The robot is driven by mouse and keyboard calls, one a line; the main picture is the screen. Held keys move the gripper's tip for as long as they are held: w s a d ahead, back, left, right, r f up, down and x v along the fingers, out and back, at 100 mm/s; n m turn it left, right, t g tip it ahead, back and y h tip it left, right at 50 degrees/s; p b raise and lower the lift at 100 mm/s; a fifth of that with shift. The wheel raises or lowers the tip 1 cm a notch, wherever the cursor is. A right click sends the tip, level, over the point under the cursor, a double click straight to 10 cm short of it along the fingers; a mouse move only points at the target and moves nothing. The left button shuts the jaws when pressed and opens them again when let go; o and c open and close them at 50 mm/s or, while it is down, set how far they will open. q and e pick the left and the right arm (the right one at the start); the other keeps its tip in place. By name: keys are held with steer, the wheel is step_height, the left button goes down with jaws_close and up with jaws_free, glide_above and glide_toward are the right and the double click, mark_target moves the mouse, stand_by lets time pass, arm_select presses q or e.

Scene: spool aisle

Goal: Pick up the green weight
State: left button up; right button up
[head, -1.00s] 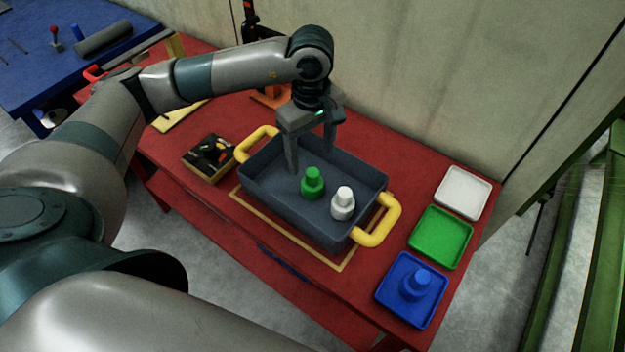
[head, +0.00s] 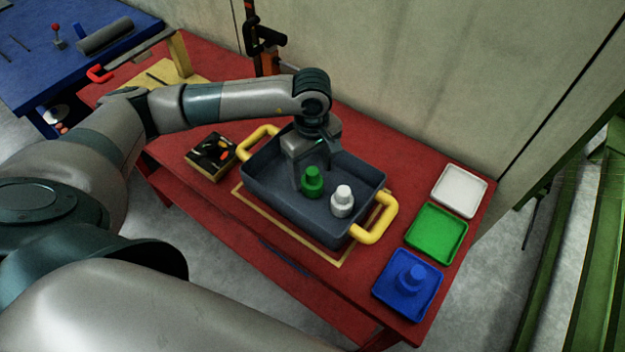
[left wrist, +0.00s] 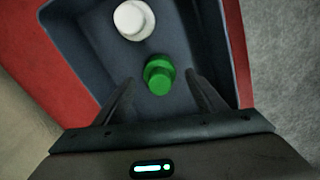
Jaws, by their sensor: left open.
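The green weight (head: 312,182) stands upright in the grey tray with yellow handles (head: 262,200). It also shows in the left wrist view (left wrist: 159,75), lying ahead of and between the two open fingers. My left gripper (head: 312,178) is open, reaching down into the tray at the green weight. In the head view one finger is beside the weight's left and the other is partly behind it. Whether the fingers touch the weight cannot be told. The white weight (head: 342,201) stands just right of the green one, and also shows in the left wrist view (left wrist: 133,19). My right gripper is not in view.
On the red table (head: 400,165), a white tray (head: 460,190), a green tray (head: 436,233) and a blue tray (head: 379,293) line the right side. A blue weight (head: 412,281) stands in the blue tray. A small dark box (head: 210,157) sits left of the grey tray.

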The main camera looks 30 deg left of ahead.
mark_target(312, 181)
arm_select(q)
steer(key=shift+s+f+p, duration=0.1)
steer(key=shift+f+p, duration=0.2)
steer(key=shift+p, duration=0.05)
step_height(312, 181, down, 2)
steer(key=shift+d+f+p, duration=0.1)
steer(key=shift+p, duration=0.5)
steer(key=shift+f, duration=0.7)
steer(key=shift+c, duration=0.6)
steer(key=c, duration=1.2)
